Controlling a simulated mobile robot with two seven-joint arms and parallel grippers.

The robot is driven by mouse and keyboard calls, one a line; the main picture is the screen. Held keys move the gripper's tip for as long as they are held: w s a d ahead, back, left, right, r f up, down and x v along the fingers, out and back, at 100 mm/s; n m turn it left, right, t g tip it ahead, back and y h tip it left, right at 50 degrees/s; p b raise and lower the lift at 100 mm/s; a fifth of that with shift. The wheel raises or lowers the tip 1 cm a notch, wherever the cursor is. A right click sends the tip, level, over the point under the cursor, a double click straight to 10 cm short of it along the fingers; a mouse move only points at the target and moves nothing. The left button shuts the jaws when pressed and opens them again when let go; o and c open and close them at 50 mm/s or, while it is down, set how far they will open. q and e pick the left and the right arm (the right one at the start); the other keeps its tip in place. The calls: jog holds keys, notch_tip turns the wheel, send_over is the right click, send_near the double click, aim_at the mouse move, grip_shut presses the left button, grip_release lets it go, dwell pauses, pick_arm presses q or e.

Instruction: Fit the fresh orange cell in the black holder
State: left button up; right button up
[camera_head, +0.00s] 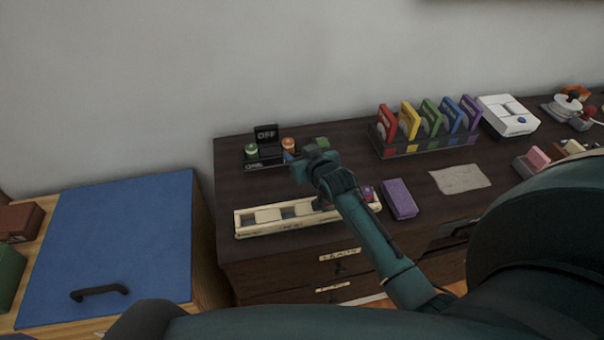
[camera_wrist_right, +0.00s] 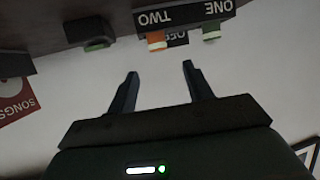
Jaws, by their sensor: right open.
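The black holder (camera_head: 268,158) stands at the back left of the dark cabinet, with an upright OFF sign (camera_head: 266,133). A green cell (camera_head: 251,150) stands at its left end and an orange cell (camera_head: 289,145) at its right. In the right wrist view, which is upside down, the orange cell (camera_wrist_right: 156,41) shows behind the label TWO (camera_wrist_right: 158,18) and the green cell (camera_wrist_right: 211,32) behind ONE. I cannot tell how deep they sit. My right gripper (camera_wrist_right: 160,70) is open, with nothing between its fingers, close in front of the holder's right side. My left gripper is out of view.
A cream compartment tray (camera_head: 260,229) lies in front, partly behind my right arm. A purple block (camera_head: 399,198) and a paper sheet (camera_head: 460,179) lie to the right. A rack (camera_head: 430,149) of coloured cases and a white device (camera_head: 508,116) stand behind. A small green-topped item (camera_head: 322,142) is beyond the gripper.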

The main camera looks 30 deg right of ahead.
jog(key=s+a, duration=0.2)
jog(key=s, duration=0.1)
jog(key=s+a+f+n+y, duration=0.1)
jog(key=s+a, duration=0.1)
jog(key=s, duration=0.2)
jog(key=s+a+n, duration=0.1)
jog(key=s+a, duration=0.1)
jog(key=s, duration=0.1)
jog(key=shift+s+f+y, duration=0.35)
jog(key=shift+s+y, duration=0.05)
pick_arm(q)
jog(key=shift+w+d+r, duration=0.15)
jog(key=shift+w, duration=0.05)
pick_arm(e)
jog(key=s+a+f+g+y, duration=0.1)
jog(key=s+a+f, duration=0.1)
jog(key=s, duration=0.6)
jog(key=s+a+f+n+g+y, duration=0.1)
jog(key=s+a, duration=0.4)
jog(key=s, duration=0.3)
jog(key=shift+s+a+f+n+g, duration=0.15)
jog(key=shift+f+n+g, duration=0.15)
jog(key=shift+f+g, duration=0.1)
